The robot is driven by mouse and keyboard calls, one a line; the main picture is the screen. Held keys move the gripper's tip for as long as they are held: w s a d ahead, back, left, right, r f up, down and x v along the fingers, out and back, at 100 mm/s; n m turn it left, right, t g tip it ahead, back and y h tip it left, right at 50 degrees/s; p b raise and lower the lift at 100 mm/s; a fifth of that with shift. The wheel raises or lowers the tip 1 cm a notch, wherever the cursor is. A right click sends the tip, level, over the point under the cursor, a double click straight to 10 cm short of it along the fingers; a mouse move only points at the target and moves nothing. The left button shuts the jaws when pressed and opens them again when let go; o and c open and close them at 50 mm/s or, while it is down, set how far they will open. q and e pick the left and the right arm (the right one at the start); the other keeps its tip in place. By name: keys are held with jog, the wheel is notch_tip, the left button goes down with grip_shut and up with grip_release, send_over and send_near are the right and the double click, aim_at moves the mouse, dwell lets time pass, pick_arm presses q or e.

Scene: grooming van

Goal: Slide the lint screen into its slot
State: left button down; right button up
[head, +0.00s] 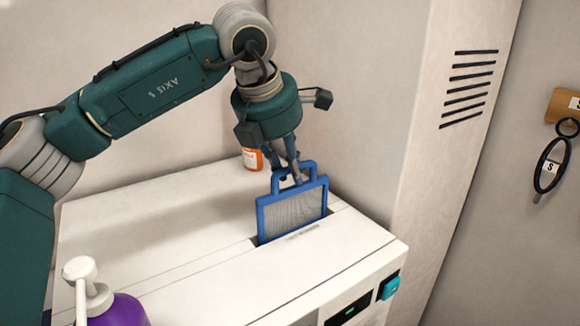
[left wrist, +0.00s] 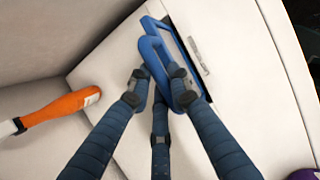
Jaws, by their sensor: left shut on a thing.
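The lint screen (head: 291,210) is a blue frame with grey mesh and a loop handle on top. It stands nearly upright over the dark slot (head: 253,240) in the white machine top, with most of its mesh above the surface. Its lower edge is at the slot; I cannot tell how deep it sits. My left gripper (head: 291,174) is shut on the screen's handle from above. In the left wrist view the fingertips (left wrist: 157,86) close around the blue handle (left wrist: 153,53), and the dark slot shows beside the frame. My right gripper is not in view.
An orange bottle (head: 252,159) stands behind the screen near the back wall. A purple pump bottle (head: 118,309) is at the front left. A tall vented cabinet (head: 400,110) rises close on the right. The machine top left of the slot is clear.

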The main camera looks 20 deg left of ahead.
aim_at(289, 187)
pick_arm(q)
jog(key=shift+f+b, duration=1.9)
jog(key=shift+f, duration=0.55)
jog(key=shift+f+b, duration=0.3)
jog(key=shift+f, duration=0.1)
jog(key=c, duration=1.5)
grip_release()
jog(key=shift+c, duration=0.2)
jog(key=shift+r, duration=0.15)
jog(key=v, duration=1.1)
jog(key=shift+s+r, duration=0.25)
jog(key=shift+r, duration=0.05)
